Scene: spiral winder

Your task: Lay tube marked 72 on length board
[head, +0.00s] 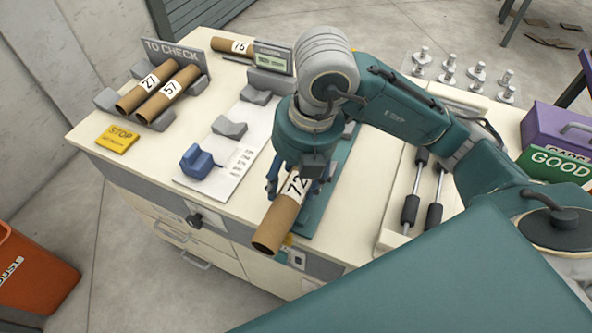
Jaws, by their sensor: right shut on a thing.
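The brown cardboard tube marked 72 (274,228) is held in my right gripper (293,188), which is shut around it near its white label. The tube's open near end points toward the table's front edge, and its far part is hidden under my wrist. The white length board (217,171) lies just left of the gripper, with grey cradles (229,128) and a blue block (199,163) on it. The board's cradles that show are empty. My left gripper is not in view.
Tubes 27 (145,87) and 57 (167,92) lie in the "TO CHECK" rack. Tube 75 (232,46) lies behind a small display (272,60). Right are black-gripped rods (411,205), metal pegs (478,72) and a purple box (556,128).

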